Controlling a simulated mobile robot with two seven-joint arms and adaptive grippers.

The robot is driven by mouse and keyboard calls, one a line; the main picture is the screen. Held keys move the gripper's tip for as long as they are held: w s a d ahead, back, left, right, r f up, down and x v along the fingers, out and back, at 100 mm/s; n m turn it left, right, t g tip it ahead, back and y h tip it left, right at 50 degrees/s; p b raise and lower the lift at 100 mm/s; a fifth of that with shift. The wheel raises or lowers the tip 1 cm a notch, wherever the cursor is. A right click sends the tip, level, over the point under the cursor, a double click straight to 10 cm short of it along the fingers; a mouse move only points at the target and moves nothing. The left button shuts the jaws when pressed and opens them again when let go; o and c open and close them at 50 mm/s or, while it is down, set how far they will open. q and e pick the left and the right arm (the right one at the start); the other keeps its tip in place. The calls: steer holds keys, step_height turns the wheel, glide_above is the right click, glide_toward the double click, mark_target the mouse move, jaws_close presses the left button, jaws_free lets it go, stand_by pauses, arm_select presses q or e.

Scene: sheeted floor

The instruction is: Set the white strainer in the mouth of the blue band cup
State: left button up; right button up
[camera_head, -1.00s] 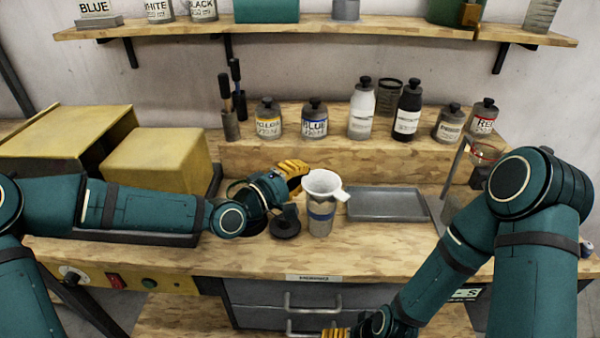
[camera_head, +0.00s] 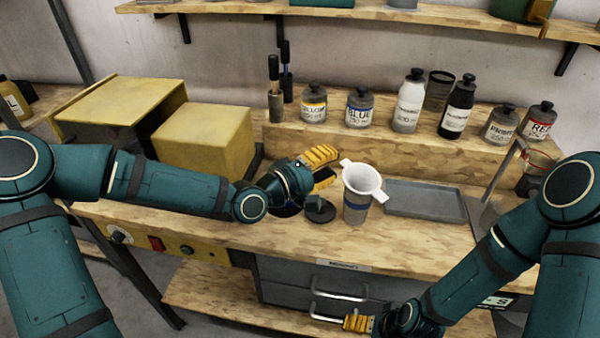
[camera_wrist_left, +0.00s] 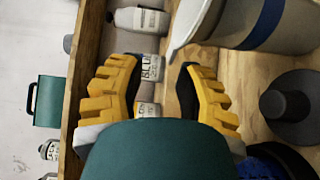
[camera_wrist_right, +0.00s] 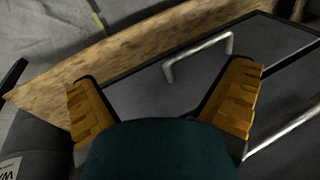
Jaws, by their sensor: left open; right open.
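The white strainer (camera_head: 362,179) sits in the mouth of the blue band cup (camera_head: 356,213), which stands upright on the workbench. A handle of the strainer points to the right, and a smaller tab sticks out at its upper left. In the left wrist view, part of the strainer (camera_wrist_left: 188,25) and the cup (camera_wrist_left: 262,27) show at the top right. My left gripper (camera_head: 328,165) is open and empty, just left of the strainer and apart from it. My right gripper (camera_head: 350,322) is open and empty, low by the drawer handles; the right wrist view shows the handle (camera_wrist_right: 198,55) beyond its fingers.
A grey tray (camera_head: 425,203) lies right of the cup. A dark round weight-like object (camera_head: 319,211) stands just left of the cup. Several labelled bottles (camera_head: 360,108) stand on the raised step behind. A yellow box (camera_head: 203,140) stands at the left.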

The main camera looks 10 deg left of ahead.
arm_select(q)
steer(key=p+v, duration=0.2)
steer(key=v, duration=0.6)
steer(key=shift+s, duration=0.15)
arm_select(e)
steer(key=shift+s+r, duration=0.25)
steer(key=shift+r, duration=1)
arm_select(q)
steer(key=shift+a, duration=0.1)
arm_select(e)
steer(key=shift+s+a, duration=0.1)
